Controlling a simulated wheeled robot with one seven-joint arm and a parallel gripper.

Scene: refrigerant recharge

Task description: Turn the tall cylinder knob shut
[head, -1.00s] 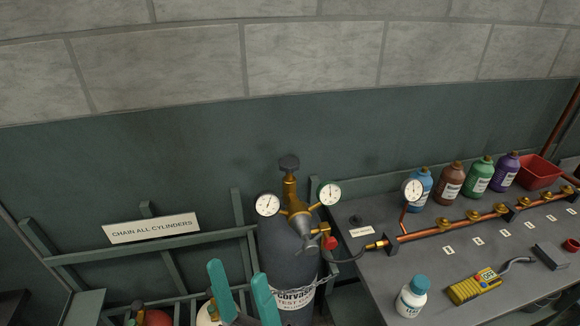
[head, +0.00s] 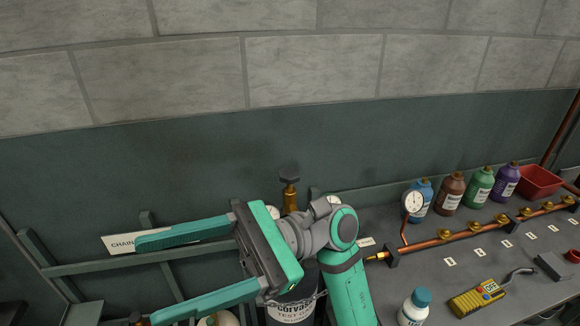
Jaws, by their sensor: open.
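The tall cylinder (head: 292,311) stands chained at the rack, its dark body and label partly showing below my arm. Its dark knob (head: 289,173) sits on top of a brass valve stem (head: 290,196), clear of my arm. My gripper (head: 145,280) is open and empty, with its two teal fingers pointing left. It is to the left of and below the knob, apart from it. My wrist and arm hide most of the regulator and its gauges.
A bench at right holds a copper manifold (head: 445,236) with a gauge (head: 413,202), several bottles, a red bin (head: 540,181), a yellow meter (head: 477,298) and a white bottle (head: 414,308). A sign (head: 120,243) is partly covered by a finger. The wall above the knob is clear.

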